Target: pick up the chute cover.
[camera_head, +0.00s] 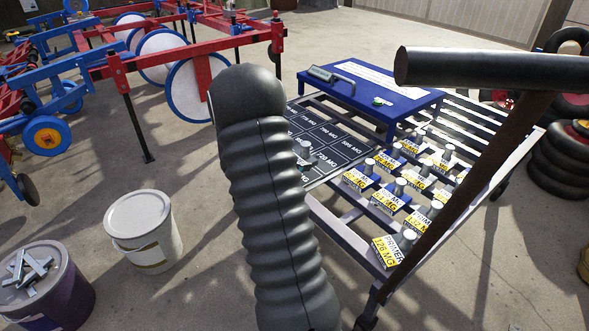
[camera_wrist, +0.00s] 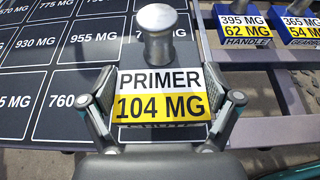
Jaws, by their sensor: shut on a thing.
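My gripper (camera_wrist: 163,116) is shut on a small block marked PRIMER 104 MG (camera_wrist: 160,84) in the wrist view. One finger presses each side of its white and yellow label. A round metal knob (camera_wrist: 158,45) stands on the block's far side. A word on the strip below the label is mostly hidden, so I cannot tell whether this is the chute cover. The block lies in front of a dark chart of MG values (camera_wrist: 85,62); its height above the cart is unclear. In the head view my arm hides most of the gripper.
Several similar labelled blocks with knobs (camera_head: 386,249) stand on the slatted cart (camera_head: 350,222). A blue raised table (camera_head: 392,84) stands behind the chart. Two buckets (camera_head: 150,240) stand on the floor at left. A red and blue machine frame (camera_head: 185,45) is behind. Black tyres (camera_head: 562,165) are at right.

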